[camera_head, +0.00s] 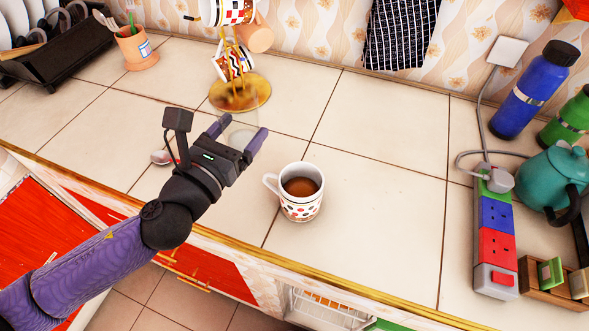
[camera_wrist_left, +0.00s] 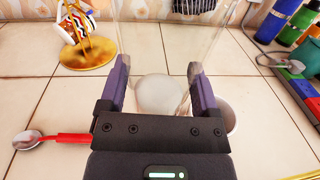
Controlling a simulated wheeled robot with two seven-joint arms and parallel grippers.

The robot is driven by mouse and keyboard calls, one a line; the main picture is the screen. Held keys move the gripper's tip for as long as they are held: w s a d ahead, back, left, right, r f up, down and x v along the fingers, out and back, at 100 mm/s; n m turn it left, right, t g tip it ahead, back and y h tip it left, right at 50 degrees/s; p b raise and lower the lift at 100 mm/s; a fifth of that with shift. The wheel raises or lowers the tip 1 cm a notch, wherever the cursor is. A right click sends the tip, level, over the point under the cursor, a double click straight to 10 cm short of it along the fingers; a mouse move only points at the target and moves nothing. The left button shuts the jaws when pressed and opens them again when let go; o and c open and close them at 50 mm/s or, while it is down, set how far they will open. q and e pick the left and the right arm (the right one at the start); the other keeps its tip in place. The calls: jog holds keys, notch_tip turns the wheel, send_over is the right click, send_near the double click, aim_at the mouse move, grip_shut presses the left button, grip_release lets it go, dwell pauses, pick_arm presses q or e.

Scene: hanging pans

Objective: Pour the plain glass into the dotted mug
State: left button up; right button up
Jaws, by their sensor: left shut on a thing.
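My left gripper (camera_head: 238,132) is shut on a clear plain glass (camera_head: 243,112), which is faint against the tiles. In the left wrist view the glass (camera_wrist_left: 160,94) shows between the two purple fingers (camera_wrist_left: 156,82), and its walls extend up out of the picture. I see no coloured liquid in the glass and cannot tell if it holds clear liquid. The white dotted mug (camera_head: 301,207) stands upright on the counter, to the right of and nearer than the gripper, apart from it. Brown liquid shows inside the mug. My right gripper is not in view.
A gold mug stand (camera_head: 257,97) with patterned mugs is behind the gripper. A red-handled spoon (camera_wrist_left: 62,139) lies left of it. A power strip (camera_head: 495,245), teal kettle (camera_head: 550,178) and bottles (camera_head: 536,92) are at right. Counter around the dotted mug is clear; its front edge is near.

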pick_arm(q)
jog(key=w+f+m+g+h+b, duration=0.1)
jog(key=f+b, duration=0.1)
jog(key=f, duration=0.1)
jog(key=w+f+m+g+h+b, duration=0.1)
jog(key=w+f+h+b, duration=0.1)
jog(key=f, duration=0.1)
jog(key=w+f+m+h+b, duration=0.1)
jog(key=f, duration=0.2)
jog(key=shift+w+a+f+g+b, duration=0.3)
jog(key=shift+w+g+b, duration=0.1)
jog(key=shift+w+a+f+m+h, duration=0.1)
jog(key=shift+f+m+h, duration=0.2)
jog(key=shift+f, duration=0.15)
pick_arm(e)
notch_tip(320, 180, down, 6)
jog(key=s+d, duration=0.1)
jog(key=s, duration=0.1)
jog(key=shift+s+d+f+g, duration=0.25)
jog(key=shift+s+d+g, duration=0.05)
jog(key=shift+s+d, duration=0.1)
pick_arm(q)
jog(key=shift+r, duration=0.15)
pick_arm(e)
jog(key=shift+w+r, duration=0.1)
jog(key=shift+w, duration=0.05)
